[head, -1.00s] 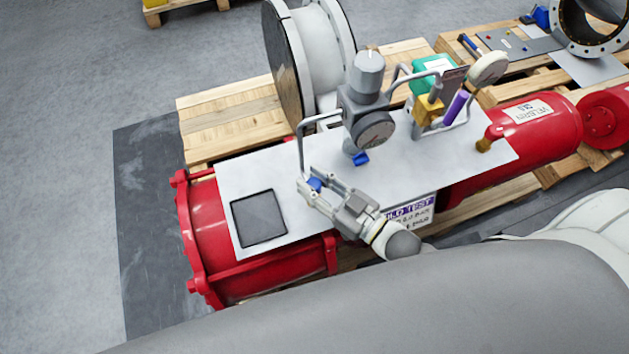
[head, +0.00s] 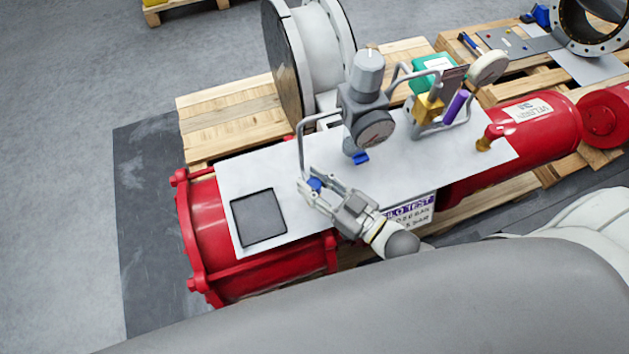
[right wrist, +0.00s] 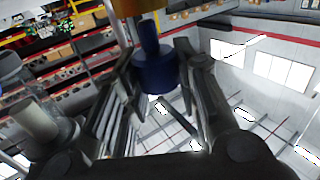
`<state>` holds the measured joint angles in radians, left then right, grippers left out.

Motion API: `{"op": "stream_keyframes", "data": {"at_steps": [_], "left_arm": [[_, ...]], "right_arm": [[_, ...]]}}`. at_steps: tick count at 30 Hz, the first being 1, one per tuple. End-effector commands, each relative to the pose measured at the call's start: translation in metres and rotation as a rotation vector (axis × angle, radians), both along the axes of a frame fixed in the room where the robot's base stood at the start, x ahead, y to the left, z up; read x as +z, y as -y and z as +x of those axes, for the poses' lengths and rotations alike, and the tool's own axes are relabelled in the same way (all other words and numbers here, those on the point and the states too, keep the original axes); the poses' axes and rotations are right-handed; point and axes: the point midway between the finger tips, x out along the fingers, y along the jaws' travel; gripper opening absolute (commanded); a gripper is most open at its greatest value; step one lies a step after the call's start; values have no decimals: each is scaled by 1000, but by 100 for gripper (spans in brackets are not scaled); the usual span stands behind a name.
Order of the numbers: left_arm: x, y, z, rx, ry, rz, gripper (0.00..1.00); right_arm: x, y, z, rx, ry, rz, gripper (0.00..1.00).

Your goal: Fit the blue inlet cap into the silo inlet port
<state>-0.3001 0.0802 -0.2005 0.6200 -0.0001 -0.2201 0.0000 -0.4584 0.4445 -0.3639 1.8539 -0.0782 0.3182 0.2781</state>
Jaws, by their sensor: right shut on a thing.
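The blue inlet cap (right wrist: 155,72) is held between the fingers of my right gripper (head: 322,188). In the right wrist view it has a wide round body with a narrower stem pointing up. It also shows as a small blue spot in the head view (head: 315,184). A brass-coloured round part (right wrist: 138,6) is at the top edge of the wrist view, just above the stem. I cannot tell if they touch. In the head view the gripper is beside the lower end of a bent grey pipe (head: 301,152). I cannot clearly identify the silo inlet port. My left gripper is not in view.
A grey regulator with a gauge (head: 375,130) stands on the white plate (head: 285,166), with a blue part (head: 360,158) beneath it. A dark square pad (head: 259,218) lies left. The red cylinder (head: 205,228) carries the plate. Brass, green and purple fittings stand right.

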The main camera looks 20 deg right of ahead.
Motion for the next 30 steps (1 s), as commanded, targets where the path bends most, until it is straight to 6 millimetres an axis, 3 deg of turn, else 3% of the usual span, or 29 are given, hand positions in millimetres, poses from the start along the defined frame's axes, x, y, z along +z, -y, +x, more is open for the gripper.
{"op": "stream_keyframes", "data": {"at_steps": [30], "left_arm": [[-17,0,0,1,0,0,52]], "right_arm": [[-26,0,0,0,1,1,5]]}}
